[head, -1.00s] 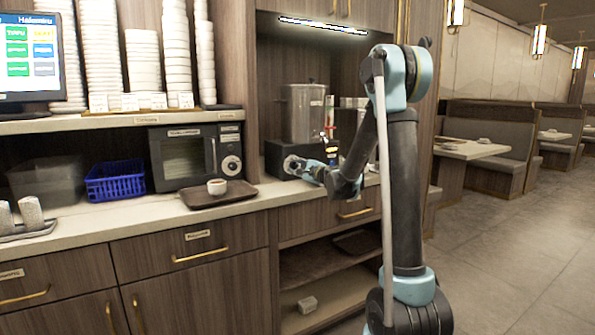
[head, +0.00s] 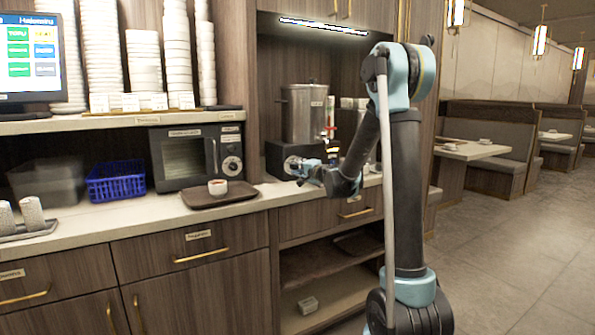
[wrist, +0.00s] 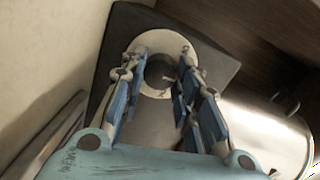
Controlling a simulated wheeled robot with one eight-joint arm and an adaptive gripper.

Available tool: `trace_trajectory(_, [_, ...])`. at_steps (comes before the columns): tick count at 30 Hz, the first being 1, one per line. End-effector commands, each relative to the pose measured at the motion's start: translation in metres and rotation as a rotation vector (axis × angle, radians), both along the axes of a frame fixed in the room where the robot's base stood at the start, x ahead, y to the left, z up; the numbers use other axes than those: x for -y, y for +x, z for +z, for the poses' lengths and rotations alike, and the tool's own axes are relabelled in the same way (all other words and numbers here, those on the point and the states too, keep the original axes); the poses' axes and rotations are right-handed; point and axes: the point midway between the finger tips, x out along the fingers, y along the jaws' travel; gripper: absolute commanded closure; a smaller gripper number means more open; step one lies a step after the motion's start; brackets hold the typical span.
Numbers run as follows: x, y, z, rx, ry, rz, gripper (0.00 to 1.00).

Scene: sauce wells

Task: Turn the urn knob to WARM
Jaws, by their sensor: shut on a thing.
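The metal urn (head: 303,113) stands on a dark base (head: 277,158) in the niche behind my arm. The base's front carries a pale round dial, with the urn knob (wrist: 158,73) at its middle in the wrist view. My gripper (wrist: 157,84) is shut on the knob, with a blue-padded finger on either side of it. In the head view my gripper (head: 302,166) is at the front of the base and hides part of the dial. The knob's pointer and the dial's markings are too small and blurred to read.
A dark oven with its own dial (head: 197,158) stands left of the urn. In front of it a brown tray (head: 236,198) holds a small cup (head: 217,187). A blue basket (head: 116,182) is farther left. Cups stand right of the urn.

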Motion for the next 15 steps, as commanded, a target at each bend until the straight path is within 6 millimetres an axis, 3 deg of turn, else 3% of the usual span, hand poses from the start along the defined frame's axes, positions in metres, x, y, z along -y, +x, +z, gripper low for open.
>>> trace_trajectory(12, [0.0016, -0.0013, -0.0017, 0.005, -0.009, -0.002, 0.94])
trace_trajectory(13, [0.0017, -0.0012, -0.0017, 0.005, -0.009, -0.002, 0.68])
trace_trajectory(15, [0.0017, -0.0011, -0.0016, 0.005, -0.009, -0.002, 0.53])
